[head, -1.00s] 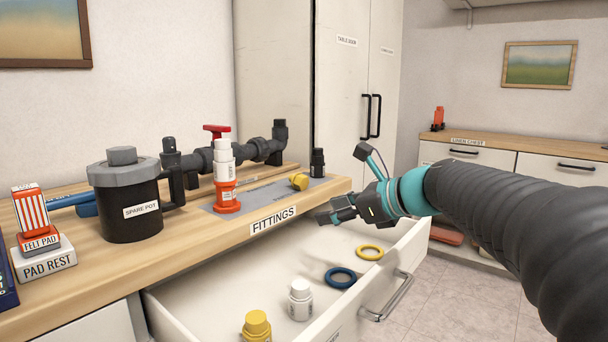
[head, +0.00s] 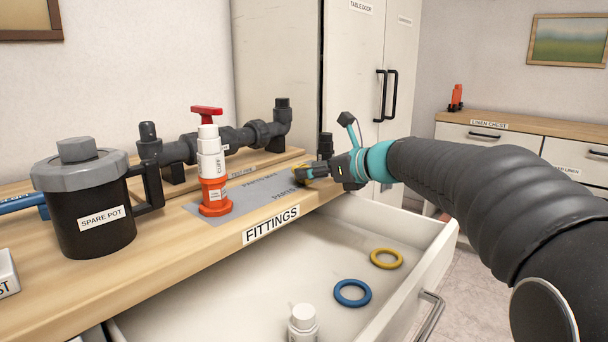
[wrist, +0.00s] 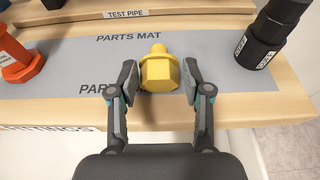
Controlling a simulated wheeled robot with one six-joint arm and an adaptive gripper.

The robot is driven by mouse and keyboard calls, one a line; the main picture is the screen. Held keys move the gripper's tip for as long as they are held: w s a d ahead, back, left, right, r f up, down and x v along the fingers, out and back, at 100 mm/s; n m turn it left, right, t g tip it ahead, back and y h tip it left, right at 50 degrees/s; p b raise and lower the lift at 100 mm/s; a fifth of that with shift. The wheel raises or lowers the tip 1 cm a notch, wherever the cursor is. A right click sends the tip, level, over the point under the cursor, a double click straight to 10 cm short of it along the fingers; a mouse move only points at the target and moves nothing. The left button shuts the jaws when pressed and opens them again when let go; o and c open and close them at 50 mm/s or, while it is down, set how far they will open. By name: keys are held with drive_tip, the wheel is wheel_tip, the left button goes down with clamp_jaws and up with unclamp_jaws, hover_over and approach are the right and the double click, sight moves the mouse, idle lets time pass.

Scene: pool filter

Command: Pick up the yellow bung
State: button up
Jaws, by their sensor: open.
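The yellow bung (wrist: 159,72) lies on its side on the grey parts mat (wrist: 75,60) near the counter's front edge, its narrow end pointing away from me. In the wrist view my gripper (wrist: 159,82) is open, with one finger on each side of the bung's wide hexagonal head. Whether the fingers touch it I cannot tell. In the head view my gripper (head: 312,172) hides most of the bung; only a bit of yellow (head: 316,157) shows behind it.
A black fitting (wrist: 268,35) stands close to the right of the bung. An orange and white stack (head: 213,165) stands left on the mat. The test pipe (head: 215,142) runs behind. Below, an open drawer (head: 440,232) holds blue (head: 352,293) and yellow rings (head: 386,258) and a white bottle (head: 303,325).

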sight(294, 168)
drive_tip(key=shift+x, duration=3)
drive_tip(key=shift+s, duration=0.1)
drive_tip(key=c, duration=0.9)
